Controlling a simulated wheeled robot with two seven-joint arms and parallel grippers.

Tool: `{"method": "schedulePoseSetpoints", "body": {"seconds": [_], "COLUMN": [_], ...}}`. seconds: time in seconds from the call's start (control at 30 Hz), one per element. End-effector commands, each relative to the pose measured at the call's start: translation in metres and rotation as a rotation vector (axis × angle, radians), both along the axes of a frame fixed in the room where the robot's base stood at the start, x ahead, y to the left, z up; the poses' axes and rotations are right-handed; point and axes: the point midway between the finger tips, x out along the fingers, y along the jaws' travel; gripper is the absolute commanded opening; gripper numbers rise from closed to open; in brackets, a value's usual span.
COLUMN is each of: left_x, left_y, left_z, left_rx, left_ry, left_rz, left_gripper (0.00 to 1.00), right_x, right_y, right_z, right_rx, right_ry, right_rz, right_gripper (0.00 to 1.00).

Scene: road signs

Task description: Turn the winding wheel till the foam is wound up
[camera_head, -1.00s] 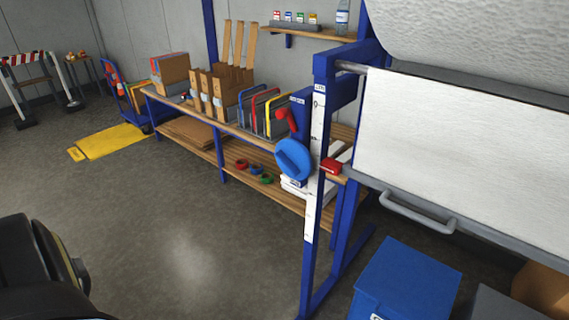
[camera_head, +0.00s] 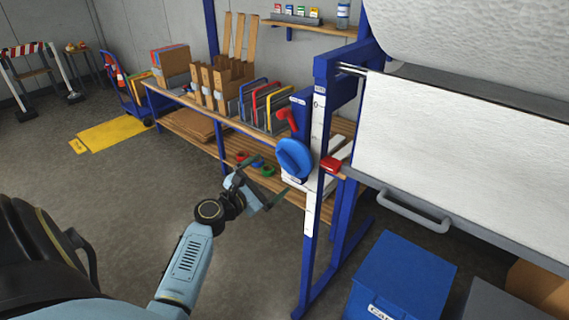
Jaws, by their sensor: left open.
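The blue winding wheel (camera_head: 293,158) sits on the side of the blue stand frame, with a red handle (camera_head: 287,119) just above it. White foam (camera_head: 465,140) hangs as a wide sheet at the right, below a thick white roll (camera_head: 470,40) at the top. My left gripper (camera_head: 268,182) is open and empty, a little below and left of the wheel and apart from it. My right gripper is not in view.
A red block (camera_head: 331,164) sits beside the frame post. A grey bar handle (camera_head: 413,212) sticks out below the foam. A blue box (camera_head: 403,280) stands on the floor. A shelf bench (camera_head: 215,120) stands behind.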

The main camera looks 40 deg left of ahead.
Motion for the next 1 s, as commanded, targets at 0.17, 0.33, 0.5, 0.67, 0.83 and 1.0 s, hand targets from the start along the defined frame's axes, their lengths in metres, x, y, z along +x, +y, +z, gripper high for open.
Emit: {"method": "schedulePoseSetpoints", "body": {"seconds": [0.17,0.33,0.5,0.67,0.83,1.0], "left_x": [0.038,0.062,0.073,0.074,0.074,0.074], "left_y": [0.0,-0.001,-0.001,-0.001,-0.001,-0.001], "left_z": [0.0,-0.001,-0.001,-0.001,-0.001,-0.001], "left_rx": [0.001,0.002,0.002,0.003,0.003,0.003], "left_ry": [-0.001,0.001,0.001,0.002,0.002,0.002], "left_rz": [0.001,0.001,0.0,0.0,0.0,0.0], "left_gripper": [1.0,1.0,1.0,1.0,0.96,0.74], "right_x": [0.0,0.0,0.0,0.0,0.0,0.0], "right_y": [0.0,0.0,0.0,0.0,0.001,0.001], "right_z": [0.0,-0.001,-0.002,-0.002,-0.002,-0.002], "right_rx": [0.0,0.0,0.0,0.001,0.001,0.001], "right_ry": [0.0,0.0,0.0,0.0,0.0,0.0], "right_rz": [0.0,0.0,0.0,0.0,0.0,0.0], "right_gripper": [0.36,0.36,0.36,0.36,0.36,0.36]}}
